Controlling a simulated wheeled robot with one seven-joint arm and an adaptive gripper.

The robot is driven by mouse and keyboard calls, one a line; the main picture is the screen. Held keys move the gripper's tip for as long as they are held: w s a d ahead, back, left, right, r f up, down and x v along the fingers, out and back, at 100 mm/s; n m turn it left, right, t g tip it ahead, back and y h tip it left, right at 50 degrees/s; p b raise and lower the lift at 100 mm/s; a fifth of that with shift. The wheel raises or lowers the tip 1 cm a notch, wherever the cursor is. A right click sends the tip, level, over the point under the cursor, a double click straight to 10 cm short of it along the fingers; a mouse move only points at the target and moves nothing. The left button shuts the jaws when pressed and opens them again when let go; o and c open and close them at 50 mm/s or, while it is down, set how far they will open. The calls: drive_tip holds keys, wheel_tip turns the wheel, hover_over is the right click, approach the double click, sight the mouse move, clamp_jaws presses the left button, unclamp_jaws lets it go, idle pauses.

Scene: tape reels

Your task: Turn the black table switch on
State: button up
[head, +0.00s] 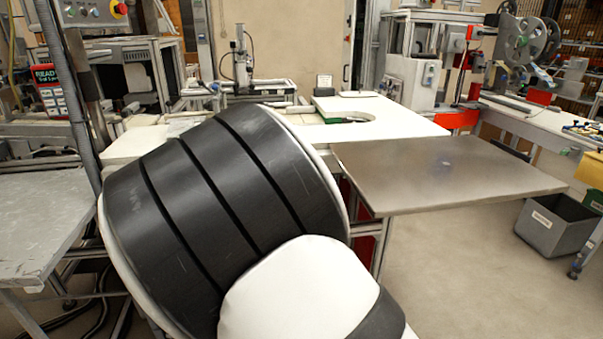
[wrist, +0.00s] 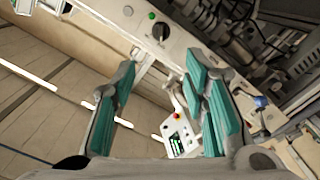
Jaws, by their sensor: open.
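In the wrist view, a round black switch (wrist: 159,33) sits on a pale panel (wrist: 190,50) at the upper middle, beside a small green button (wrist: 151,15). I cannot tell which way its knob is turned. My gripper (wrist: 161,65) is open and empty. Its two teal-padded fingers stand apart, and the switch appears beyond the gap between the fingertips, not touched. In the head view my gripper is not visible; my own large arm links fill the middle. I cannot make out the black switch there.
In the head view, a metal table (head: 445,172) stands right of my arm. A grey bin (head: 553,224) is on the floor at right. A grey bench (head: 40,225) is at left. A control box with a red button (head: 120,8) shows at upper left.

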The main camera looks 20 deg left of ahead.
drive_tip(key=b+x, duration=0.1)
drive_tip(key=x, duration=1.2)
drive_tip(key=shift+w+a+b, duration=0.2)
drive_tip(key=shift+a+b, duration=0.1)
drive_tip(key=shift+b, duration=0.1)
drive_tip(key=shift+c, duration=0.3)
clamp_jaws()
